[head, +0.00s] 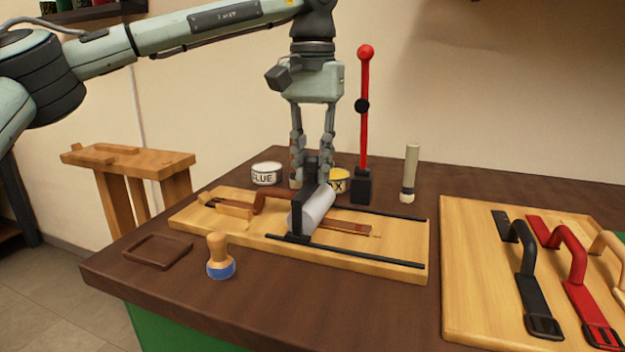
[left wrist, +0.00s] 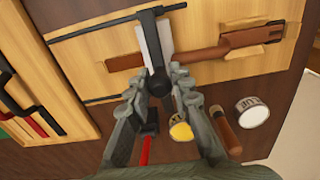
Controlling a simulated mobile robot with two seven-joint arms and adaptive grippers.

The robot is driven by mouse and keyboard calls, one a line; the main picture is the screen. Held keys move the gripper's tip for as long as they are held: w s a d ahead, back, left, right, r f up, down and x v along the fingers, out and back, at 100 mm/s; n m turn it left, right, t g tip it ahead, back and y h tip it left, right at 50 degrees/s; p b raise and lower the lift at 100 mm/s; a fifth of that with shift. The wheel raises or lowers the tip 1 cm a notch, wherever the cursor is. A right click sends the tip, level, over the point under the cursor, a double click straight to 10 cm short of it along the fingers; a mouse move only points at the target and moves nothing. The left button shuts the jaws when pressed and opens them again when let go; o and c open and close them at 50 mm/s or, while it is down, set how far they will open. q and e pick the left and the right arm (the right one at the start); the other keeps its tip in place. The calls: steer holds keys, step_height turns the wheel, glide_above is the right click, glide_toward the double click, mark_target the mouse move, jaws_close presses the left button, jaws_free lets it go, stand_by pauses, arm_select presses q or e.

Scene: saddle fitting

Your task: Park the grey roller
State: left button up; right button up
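The grey roller (head: 313,208) sits in a black frame over the wooden board (head: 215,222), across a brown strap (head: 345,227). Two black rails (head: 345,250) run along the board. My left gripper (head: 312,178) points straight down above the roller, its fingers on both sides of the black upright handle. In the left wrist view the fingers (left wrist: 158,82) close around this black handle, and the roller (left wrist: 153,45) shows pale beyond it. The fingers hide part of the handle. My right gripper is in neither view.
A red lever (head: 364,110) stands close behind the gripper. A glue tin (head: 266,173), a yellow tin (head: 340,180) and a pale cylinder (head: 410,170) are behind the board. A brown tray (head: 157,251) and a blue-based knob (head: 220,258) are in front left. A strap board (head: 470,285) lies right.

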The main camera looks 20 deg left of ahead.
arm_select(q)
steer(key=shift+c, duration=1)
steer(key=shift+d, duration=0.2)
steer(key=shift+d+p, duration=0.45)
steer(key=shift+d, duration=0.4)
